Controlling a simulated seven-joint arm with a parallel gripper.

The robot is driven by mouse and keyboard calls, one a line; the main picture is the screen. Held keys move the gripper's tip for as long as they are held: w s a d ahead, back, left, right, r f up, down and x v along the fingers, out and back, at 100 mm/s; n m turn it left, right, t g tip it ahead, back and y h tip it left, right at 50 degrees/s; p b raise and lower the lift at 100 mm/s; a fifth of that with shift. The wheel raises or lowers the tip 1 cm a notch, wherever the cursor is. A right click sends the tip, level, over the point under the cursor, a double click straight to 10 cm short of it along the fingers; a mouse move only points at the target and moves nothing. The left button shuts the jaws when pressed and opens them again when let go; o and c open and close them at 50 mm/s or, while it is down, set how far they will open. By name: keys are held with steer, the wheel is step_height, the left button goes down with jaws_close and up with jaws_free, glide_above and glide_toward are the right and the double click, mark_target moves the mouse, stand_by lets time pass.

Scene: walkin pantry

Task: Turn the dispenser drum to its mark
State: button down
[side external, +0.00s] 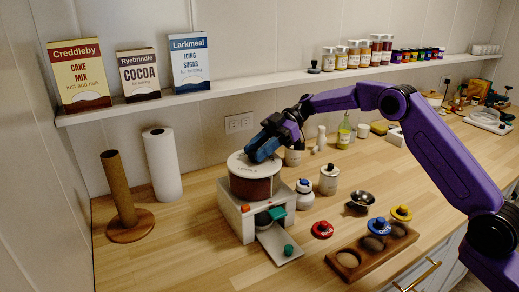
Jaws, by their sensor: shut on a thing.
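The dispenser (243,223) stands on the wooden counter at centre left, a white box with an orange button-like piece and a green piece on its front. Its reddish-brown drum (251,187) sits on top under a white lid or rim (238,163). My gripper (262,150) is at the drum's top from above, with blue fingers shut on it; the exact contact is partly hidden by the fingers. A chute tray (278,242) juts from the front with a green knob-like piece (288,250) on it. I cannot make out the mark at this size.
A paper towel roll (162,165) and a brown holder (121,190) stand left. A shelf (220,88) with boxes and jars runs above.

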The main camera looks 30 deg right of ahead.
steer(key=shift+w+a+r+n+g+h, duration=0.1)
steer(key=shift+n+g+h, duration=0.2)
steer(key=shift+n+g, duration=0.65)
steer(key=shift+w+a+r+n+g+h, duration=0.1)
steer(key=shift+n+g+h, duration=0.2)
steer(key=shift+n+g, duration=0.6)
steer(key=c, duration=0.8)
jaws_free()
steer(key=shift+f, duration=0.1)
steer(key=shift+d+m+t, duration=0.15)
steer(key=shift+m+t, duration=0.1)
steer(key=shift+m, duration=0.1)
steer(key=shift+s+m+t+y, duration=0.2)
steer(key=shift+m+t+y, duration=0.2)
steer(key=shift+m+t, duration=0.6)
steer(key=shift+s+m+t+y, duration=0.15)
steer(key=shift+m+t+y, duration=0.15)
steer(key=shift+m+t, duration=0.85)
steer(key=m+t, duration=0.1)
steer(key=t, duration=0.1)
steer(key=m+t, duration=0.2)
steer(key=m+t+h, duration=0.1)
steer(key=m+t, duration=0.1)
steer(key=shift+s+t, duration=0.25)
steer(key=shift+s, duration=0.1)
steer(key=shift+s+m+t+h, duration=0.2)
steer(key=shift+m+t+h, duration=1)
steer(key=shift+m+t, duration=0.85)
steer(key=shift+a, duration=0.2)
